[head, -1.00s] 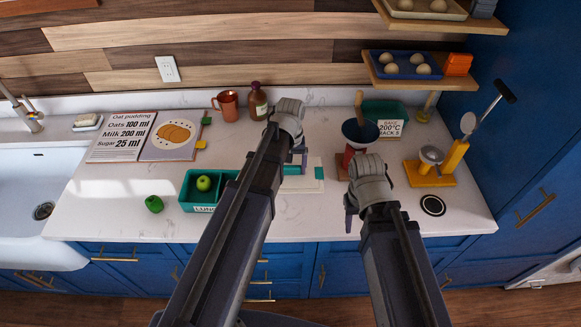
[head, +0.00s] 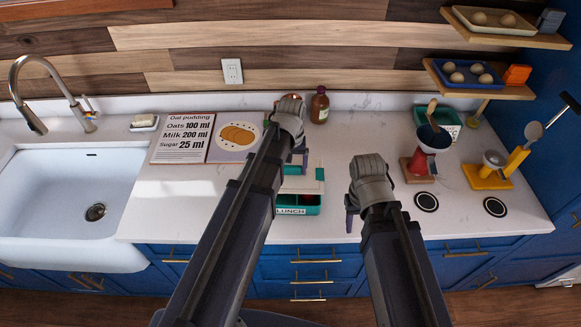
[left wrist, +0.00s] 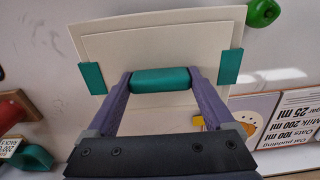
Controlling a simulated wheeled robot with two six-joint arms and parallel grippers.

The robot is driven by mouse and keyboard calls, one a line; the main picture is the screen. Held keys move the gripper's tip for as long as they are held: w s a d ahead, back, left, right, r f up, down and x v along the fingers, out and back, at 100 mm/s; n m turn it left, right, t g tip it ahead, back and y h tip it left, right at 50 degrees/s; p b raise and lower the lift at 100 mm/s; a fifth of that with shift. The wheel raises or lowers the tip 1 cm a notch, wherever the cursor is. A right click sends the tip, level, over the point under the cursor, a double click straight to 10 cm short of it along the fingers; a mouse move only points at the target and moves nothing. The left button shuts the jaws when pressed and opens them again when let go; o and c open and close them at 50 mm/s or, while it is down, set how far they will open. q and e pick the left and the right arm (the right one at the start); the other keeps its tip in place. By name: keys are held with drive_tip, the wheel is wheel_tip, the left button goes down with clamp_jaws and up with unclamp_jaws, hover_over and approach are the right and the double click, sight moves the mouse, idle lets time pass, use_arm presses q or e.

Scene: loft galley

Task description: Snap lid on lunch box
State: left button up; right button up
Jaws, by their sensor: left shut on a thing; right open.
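My left gripper (head: 299,160) is shut on the teal handle (left wrist: 167,79) of the cream lid (left wrist: 150,42), which has a teal clip at each side. In the head view the lid (head: 312,163) is partly hidden by my left arm. The teal lunch box (head: 297,211), marked LUNCH, stands on the counter just in front of and below the lid in the picture. My arm covers its left part, and its contents are hard to see. The lid is apart from its front wall. My right gripper (head: 350,212) is open and empty, right of the box.
A green pepper (left wrist: 263,12) shows in the left wrist view. The recipe board (head: 210,137) and sink (head: 60,200) are to the left. A brown bottle (head: 320,106) stands behind; a red stand with a dark bowl (head: 420,165) and a yellow device (head: 487,175) are at right.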

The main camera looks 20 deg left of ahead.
use_arm(q)
drive_tip(key=shift+a, duration=0.15)
drive_tip(key=shift+d, duration=0.25)
drive_tip(key=shift+f, duration=0.15)
drive_tip(key=shift+a+f+b, duration=0.15)
drive_tip(key=shift+f+b, duration=0.3)
drive_tip(key=shift+b, duration=0.2)
wheel_tip(320, 180, down, 5)
drive_tip(key=b, duration=0.5)
drive_tip(key=shift+f, duration=0.1)
drive_tip(key=shift+f, duration=0.15)
idle(1.0)
drive_tip(key=o, duration=1.1)
